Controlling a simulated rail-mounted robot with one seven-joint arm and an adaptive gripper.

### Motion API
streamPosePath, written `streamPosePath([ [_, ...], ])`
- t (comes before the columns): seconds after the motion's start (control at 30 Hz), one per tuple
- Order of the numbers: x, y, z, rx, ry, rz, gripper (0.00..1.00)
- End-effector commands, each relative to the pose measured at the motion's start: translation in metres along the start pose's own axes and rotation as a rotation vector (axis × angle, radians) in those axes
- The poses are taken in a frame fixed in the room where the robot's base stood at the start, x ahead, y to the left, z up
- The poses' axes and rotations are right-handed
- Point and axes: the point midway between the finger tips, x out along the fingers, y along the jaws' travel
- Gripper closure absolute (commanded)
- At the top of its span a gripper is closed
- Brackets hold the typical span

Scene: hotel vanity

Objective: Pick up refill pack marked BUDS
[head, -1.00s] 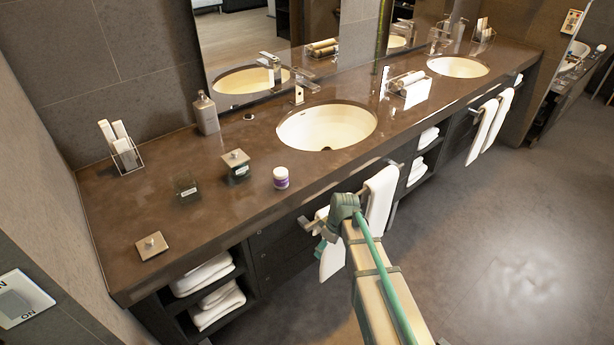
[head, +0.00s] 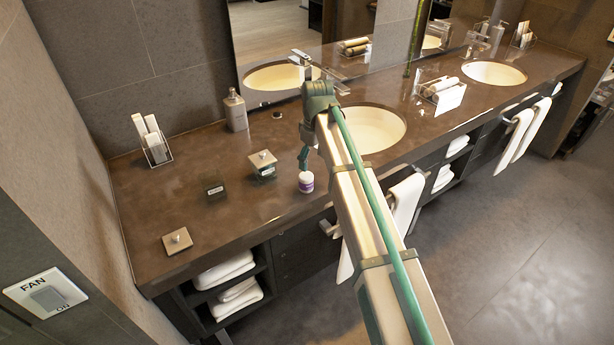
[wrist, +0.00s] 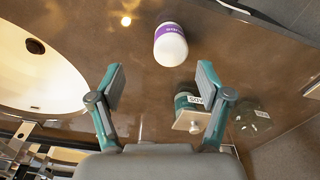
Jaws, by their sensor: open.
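A small white pack (head: 306,182) with a purple band stands on the brown counter near its front edge. It also shows in the wrist view (wrist: 171,48), beyond the fingertips; the lettering on its band is too small to read surely. My gripper (wrist: 160,80) is open and empty, with its two fingers spread apart. In the head view my gripper (head: 303,158) hangs just above and behind the pack, and its fingers are partly hidden by my arm. I see no contact between them.
A lidded jar (head: 263,167), labelled with letters ending in "ADS", stands left of the pack. An open dark jar (head: 214,189) and a loose square lid (head: 177,240) lie farther left. A soap dispenser (head: 235,111) stands behind. The sink (head: 375,130) is to the right.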

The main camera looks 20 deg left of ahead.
Motion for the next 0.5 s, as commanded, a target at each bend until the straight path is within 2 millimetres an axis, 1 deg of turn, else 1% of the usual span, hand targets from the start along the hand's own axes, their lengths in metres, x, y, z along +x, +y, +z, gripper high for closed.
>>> streamPosePath([
  [0.03, -0.009, -0.007, -0.009, 0.012, -0.023, 0.001, 0.22],
  [0.1, -0.013, -0.014, -0.013, 0.028, -0.046, 0.0, 0.22],
  [0.17, -0.012, -0.017, -0.014, 0.036, -0.057, 0.001, 0.22],
  [0.27, -0.005, -0.019, -0.013, 0.042, -0.063, 0.001, 0.22],
  [0.5, 0.026, -0.019, -0.011, 0.041, -0.062, 0.0, 0.22],
])
